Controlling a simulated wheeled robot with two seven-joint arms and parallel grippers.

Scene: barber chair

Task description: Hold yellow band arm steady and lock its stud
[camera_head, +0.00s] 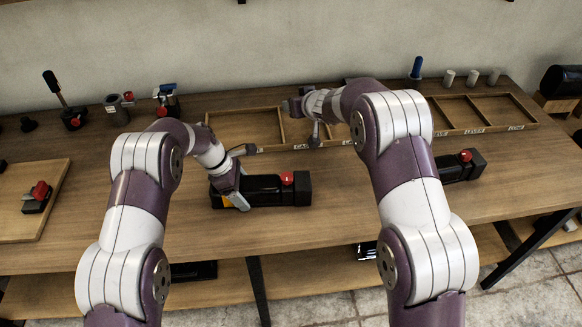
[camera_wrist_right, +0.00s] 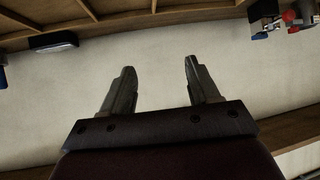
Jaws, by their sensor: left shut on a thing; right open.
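A black chair arm (camera_head: 265,191) lies on the bench in the middle of the head view. A yellow band (camera_head: 227,200) shows at its left end, partly hidden by my left gripper. A red stud (camera_head: 287,178) stands on top near its right end. My left gripper (camera_head: 236,196) is shut on the black arm at the banded end. My right gripper is open and empty in the right wrist view (camera_wrist_right: 160,72); in the head view its wrist is up over the wooden tray, and its fingers are not clear.
A second black arm (camera_head: 460,167) with a red stud lies at the right, partly behind my right arm. A divided wooden tray (camera_head: 236,112) runs along the back. Tools and small parts (camera_head: 167,99) stand at the back left. A board with a red-topped block (camera_head: 37,197) is at the left.

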